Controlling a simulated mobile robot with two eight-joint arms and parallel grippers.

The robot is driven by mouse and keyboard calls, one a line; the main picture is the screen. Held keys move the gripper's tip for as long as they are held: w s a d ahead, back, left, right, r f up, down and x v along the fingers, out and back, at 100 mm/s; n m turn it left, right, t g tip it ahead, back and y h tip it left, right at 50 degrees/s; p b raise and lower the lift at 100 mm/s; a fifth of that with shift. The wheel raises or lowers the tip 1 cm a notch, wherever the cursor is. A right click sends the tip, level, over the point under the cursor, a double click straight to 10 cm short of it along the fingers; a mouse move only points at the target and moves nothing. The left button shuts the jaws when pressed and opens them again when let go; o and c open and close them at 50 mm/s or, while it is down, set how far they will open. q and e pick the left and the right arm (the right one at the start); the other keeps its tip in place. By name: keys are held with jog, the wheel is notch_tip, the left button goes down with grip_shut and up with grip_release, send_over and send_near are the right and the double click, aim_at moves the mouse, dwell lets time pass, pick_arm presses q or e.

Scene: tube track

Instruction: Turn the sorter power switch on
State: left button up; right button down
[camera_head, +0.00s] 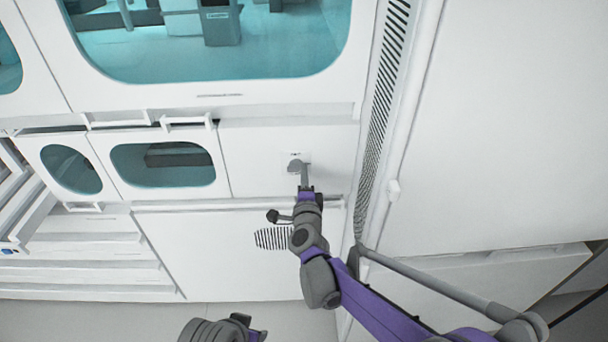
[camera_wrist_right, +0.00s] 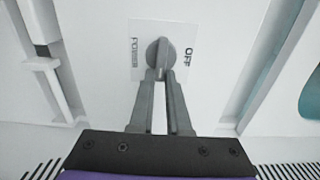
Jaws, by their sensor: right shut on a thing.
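The sorter power switch is a grey rotary knob (camera_wrist_right: 161,52) on a white label plate (camera_wrist_right: 137,38). The plate reads POWER on the left and OFF on the right in the right wrist view. The knob's raised grip looks nearly upright there. My right gripper (camera_wrist_right: 161,76) is shut on the knob's grip, one finger on each side. In the head view the gripper (camera_head: 301,167) reaches the small plate on the white front panel and hides most of the knob. Of my left arm only a grey and purple part shows at the bottom edge; its fingers are out of sight.
A large tinted window (camera_head: 215,72) is above the panel. Two smaller windowed doors (camera_head: 165,165) are to the left of the switch. A tall vented strip (camera_head: 385,90) stands close on the right. The panel around the switch is clear.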

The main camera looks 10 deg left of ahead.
jog(key=c, duration=0.9)
grip_release()
jog(key=shift+s, duration=0.1)
jog(key=v, duration=1)
jog(key=shift+s+d, duration=0.1)
jog(key=shift+s, duration=0.25)
